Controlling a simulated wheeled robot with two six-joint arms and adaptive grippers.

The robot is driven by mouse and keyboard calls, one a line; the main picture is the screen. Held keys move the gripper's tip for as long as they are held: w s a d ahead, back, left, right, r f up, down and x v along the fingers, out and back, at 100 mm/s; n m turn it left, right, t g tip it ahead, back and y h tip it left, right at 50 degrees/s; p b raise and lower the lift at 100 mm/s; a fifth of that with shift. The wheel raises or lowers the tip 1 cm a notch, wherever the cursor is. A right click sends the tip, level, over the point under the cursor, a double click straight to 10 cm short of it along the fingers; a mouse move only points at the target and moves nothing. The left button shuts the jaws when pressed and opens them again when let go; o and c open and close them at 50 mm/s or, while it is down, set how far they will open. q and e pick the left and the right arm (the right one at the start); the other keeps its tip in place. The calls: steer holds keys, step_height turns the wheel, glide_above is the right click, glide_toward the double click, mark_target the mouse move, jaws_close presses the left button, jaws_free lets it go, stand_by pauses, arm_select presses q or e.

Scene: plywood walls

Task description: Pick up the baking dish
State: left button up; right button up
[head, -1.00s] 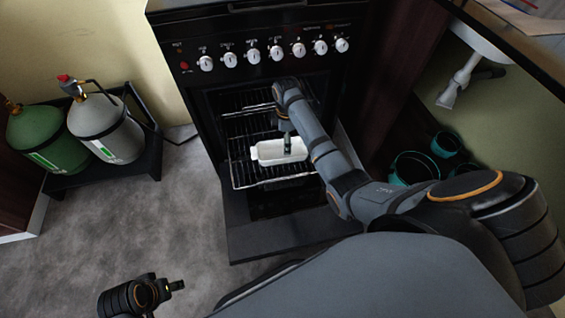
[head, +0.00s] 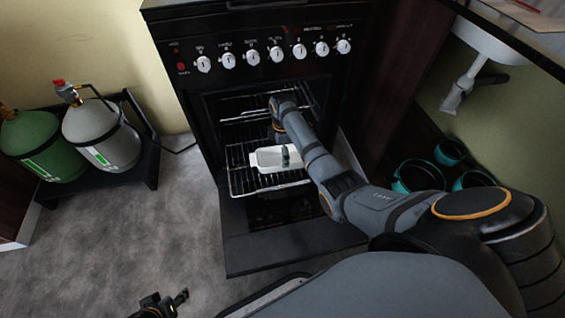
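The white baking dish (head: 266,161) sits on a pulled-out wire rack (head: 240,188) of the open oven. My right arm reaches from the lower right over the oven door to the dish. My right gripper (head: 285,156) points down at the dish's right part. Its fingertips are small and partly hidden by my arm, so I cannot tell whether they are closed on the dish. My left gripper (head: 181,298) is at the bottom left over the floor, away from the dish. Nothing shows in it, and its finger opening is too small to read.
The black oven door (head: 290,246) is folded down in front of the stove. Green and grey gas cylinders (head: 101,137) stand on a black rack at the left. Teal-rimmed pots (head: 418,175) sit under the counter at the right. The floor at the left is clear.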

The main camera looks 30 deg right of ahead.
step_height(320, 180, down, 2)
steer(key=shift+f, duration=0.1)
arm_select(q)
steer(key=shift+w+d+f+t, duration=0.15)
steer(key=shift+f+t, duration=0.15)
steer(key=shift+f, duration=0.1)
arm_select(e)
steer(key=c, duration=1.4)
steer(key=shift+o, duration=0.2)
steer(key=shift+r, duration=0.2)
